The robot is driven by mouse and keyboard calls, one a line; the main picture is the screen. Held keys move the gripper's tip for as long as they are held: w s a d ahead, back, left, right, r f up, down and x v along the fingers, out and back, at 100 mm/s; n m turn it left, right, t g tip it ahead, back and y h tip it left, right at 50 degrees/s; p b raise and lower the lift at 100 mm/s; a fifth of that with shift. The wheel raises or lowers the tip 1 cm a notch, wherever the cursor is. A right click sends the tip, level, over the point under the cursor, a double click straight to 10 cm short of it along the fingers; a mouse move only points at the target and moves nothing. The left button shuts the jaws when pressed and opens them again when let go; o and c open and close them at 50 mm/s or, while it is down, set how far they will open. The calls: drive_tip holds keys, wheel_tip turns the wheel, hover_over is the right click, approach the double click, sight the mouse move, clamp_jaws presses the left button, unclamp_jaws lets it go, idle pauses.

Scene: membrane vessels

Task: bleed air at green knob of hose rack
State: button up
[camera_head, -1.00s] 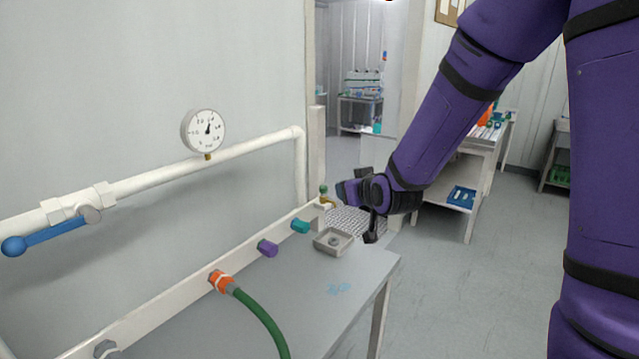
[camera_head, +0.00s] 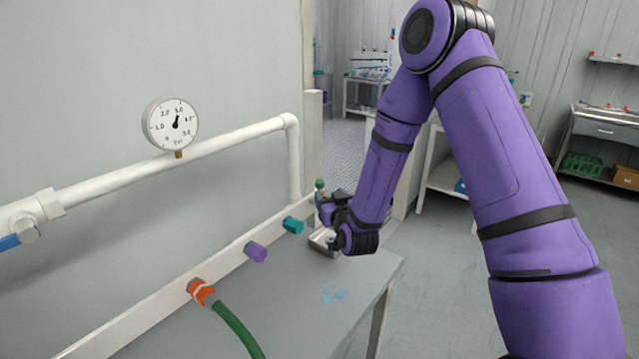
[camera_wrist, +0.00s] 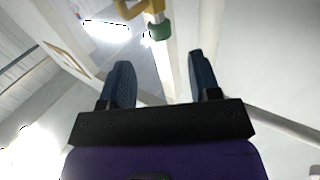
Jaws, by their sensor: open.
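The green knob (camera_head: 319,184) sits on a brass fitting at the far end of the white hose rack (camera_head: 228,260). In the wrist view the green knob (camera_wrist: 160,31) and its brass fitting (camera_wrist: 132,9) show upright-side down beyond my fingertips. My gripper (camera_wrist: 161,65) is open and empty, and the knob lies ahead of the gap between the two dark fingers, apart from them. In the head view my gripper (camera_head: 326,203) is at the far end of the rack, close beside the knob, and partly hides the fitting below it.
A small grey tray (camera_head: 322,243) stands on the table (camera_head: 290,310) under my wrist. A gauge (camera_head: 170,125) is above on the white pipe.

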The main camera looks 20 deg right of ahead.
sight(322, 186)
drive_tip(key=w, duration=0.8)
drive_tip(key=shift+w+a, duration=0.2)
drive_tip(key=shift+w, duration=0.15)
drive_tip(key=c, duration=0.9)
